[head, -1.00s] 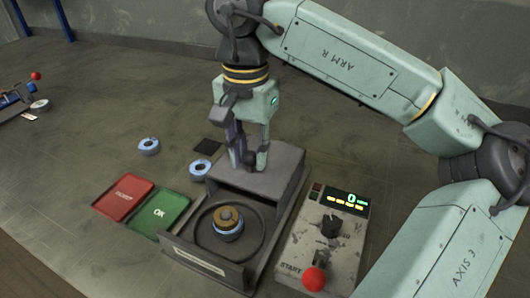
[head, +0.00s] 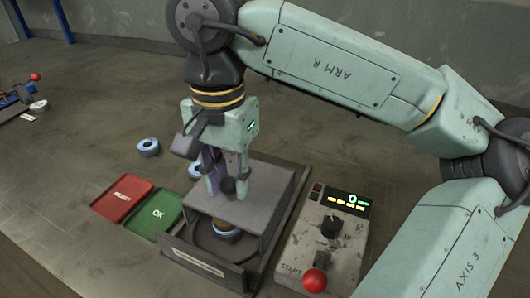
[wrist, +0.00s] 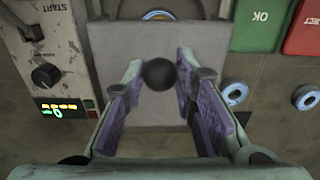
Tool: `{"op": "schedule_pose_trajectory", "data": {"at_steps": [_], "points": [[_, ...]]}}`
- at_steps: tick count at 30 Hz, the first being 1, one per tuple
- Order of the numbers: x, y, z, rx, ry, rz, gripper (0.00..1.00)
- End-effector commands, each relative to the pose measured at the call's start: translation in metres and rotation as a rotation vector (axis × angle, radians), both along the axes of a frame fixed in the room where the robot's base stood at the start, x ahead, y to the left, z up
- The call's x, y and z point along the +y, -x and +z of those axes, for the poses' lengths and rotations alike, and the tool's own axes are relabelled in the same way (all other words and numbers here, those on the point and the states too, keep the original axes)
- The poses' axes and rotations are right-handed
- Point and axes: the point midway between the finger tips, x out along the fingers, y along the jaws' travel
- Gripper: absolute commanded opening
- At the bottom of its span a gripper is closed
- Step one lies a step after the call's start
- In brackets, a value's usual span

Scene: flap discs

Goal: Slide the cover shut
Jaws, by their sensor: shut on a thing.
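The grey sliding cover (head: 262,192) lies over the rear part of the test station (head: 248,270) and partly overhangs the round recess. Its dark ball knob (wrist: 160,74) stands up from the plate. My gripper (head: 228,184) is shut on the knob from above, one finger on each side. A flap disc with a blue rim (head: 224,231) sits in the recess, its back half hidden under the cover. The disc's blue edge also peeks past the cover in the wrist view (wrist: 158,15).
A control box (head: 322,240) with a dial, lit display and red ball lever (head: 314,280) stands close at right. A green OK tray (head: 156,214) and red reject tray (head: 123,197) lie at left. A loose blue disc (head: 148,147) lies behind them.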

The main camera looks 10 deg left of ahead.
Motion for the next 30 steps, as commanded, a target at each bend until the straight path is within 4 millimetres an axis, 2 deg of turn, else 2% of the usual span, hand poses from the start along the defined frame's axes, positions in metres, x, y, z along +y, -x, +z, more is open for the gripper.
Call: {"op": "schedule_pose_trajectory", "data": {"at_steps": [22, 23, 30], "points": [[0.011, 0.051, 0.001, -0.002, -0.003, 0.002, 0.10], [0.011, 0.050, 0.001, -0.001, -0.003, 0.000, 0.27], [0.010, 0.050, 0.000, 0.000, -0.002, 0.000, 0.43]]}}
